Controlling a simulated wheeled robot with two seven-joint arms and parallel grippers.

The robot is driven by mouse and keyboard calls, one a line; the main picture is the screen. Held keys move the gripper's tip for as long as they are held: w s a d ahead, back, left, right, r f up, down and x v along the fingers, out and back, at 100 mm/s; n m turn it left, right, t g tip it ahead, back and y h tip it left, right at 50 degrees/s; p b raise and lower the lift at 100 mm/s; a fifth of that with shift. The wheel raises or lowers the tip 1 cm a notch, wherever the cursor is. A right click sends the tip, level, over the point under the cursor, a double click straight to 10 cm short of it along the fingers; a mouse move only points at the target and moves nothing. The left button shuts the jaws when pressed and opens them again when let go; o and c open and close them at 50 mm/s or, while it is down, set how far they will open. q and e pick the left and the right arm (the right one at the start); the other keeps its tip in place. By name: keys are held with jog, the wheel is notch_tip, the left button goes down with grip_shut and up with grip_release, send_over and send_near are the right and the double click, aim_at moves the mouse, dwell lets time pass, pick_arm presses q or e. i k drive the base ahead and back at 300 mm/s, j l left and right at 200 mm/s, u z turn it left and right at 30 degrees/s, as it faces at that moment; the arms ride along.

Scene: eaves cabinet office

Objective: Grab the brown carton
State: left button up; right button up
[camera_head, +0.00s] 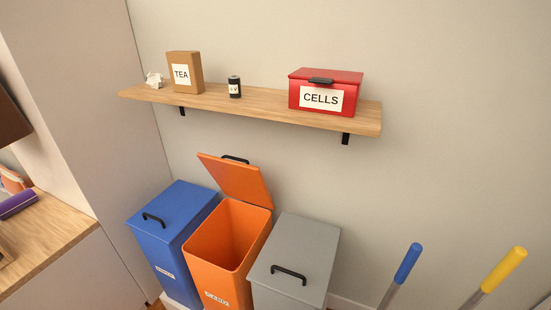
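The brown carton (185,72) stands upright on a wooden wall shelf (260,106), towards its left end. It has a white label reading "TEA" on its front. A crumpled white paper (154,80) lies just left of it, and a small dark battery (234,87) with a white label stands to its right, apart from it. Neither of my grippers is in view.
A red box (325,92) labelled "CELLS" stands on the shelf's right part. Below are a lidded blue bin (172,225), an open orange bin (228,235) with its lid raised, and a lidded grey bin (295,262). Blue (408,262) and yellow (503,270) handles rise at lower right.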

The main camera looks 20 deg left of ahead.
aim_at(185, 68)
jog(key=u, duration=1.2)
